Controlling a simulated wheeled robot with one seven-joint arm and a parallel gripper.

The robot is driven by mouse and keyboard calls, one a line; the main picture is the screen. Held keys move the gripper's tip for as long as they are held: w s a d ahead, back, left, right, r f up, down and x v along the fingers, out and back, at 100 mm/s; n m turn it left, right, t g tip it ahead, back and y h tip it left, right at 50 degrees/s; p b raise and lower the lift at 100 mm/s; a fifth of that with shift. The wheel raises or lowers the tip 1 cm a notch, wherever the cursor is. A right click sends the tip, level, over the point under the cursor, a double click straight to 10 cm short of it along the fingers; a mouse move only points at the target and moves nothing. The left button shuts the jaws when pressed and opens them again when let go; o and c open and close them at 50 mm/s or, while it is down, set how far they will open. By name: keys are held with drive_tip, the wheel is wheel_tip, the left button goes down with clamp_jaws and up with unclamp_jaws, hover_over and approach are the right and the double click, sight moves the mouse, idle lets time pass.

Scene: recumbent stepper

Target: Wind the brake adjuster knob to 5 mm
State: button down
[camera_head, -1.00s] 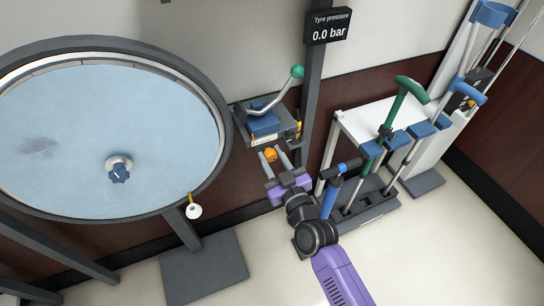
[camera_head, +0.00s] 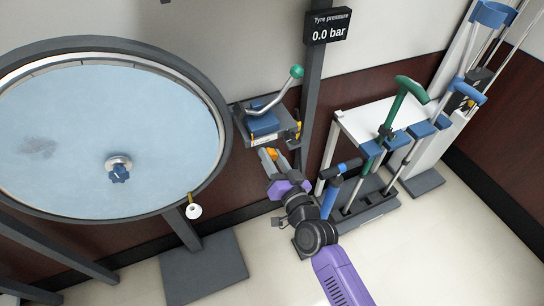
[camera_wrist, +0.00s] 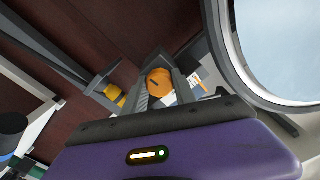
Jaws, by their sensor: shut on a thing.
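The brake adjuster knob (camera_head: 272,152) is a small orange knob under the blue-and-grey brake unit (camera_head: 263,124) on the post. In the wrist view the knob (camera_wrist: 160,88) shows its round face with a dark mark, between the two grey fingers. My gripper (camera_head: 269,156) is shut on the knob from below; in the wrist view its fingertips (camera_wrist: 163,78) lie on either side of it. The fingers partly hide the knob in the head view. A white label with small marks (camera_wrist: 200,78) shows beside the knob, too small to read.
A lever with a green ball (camera_head: 297,71) rises above the brake unit. A large wheel with a blue disc (camera_head: 70,130) stands at left. A display (camera_head: 329,27) reads "Tyre pressure 0.0 bar".

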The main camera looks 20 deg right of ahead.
drive_tip(key=shift+m, duration=0.6)
drive_tip(key=c, duration=1)
unclamp_jaws()
drive_tip(key=s, duration=0.8)
drive_tip(key=shift+b, duration=0.45)
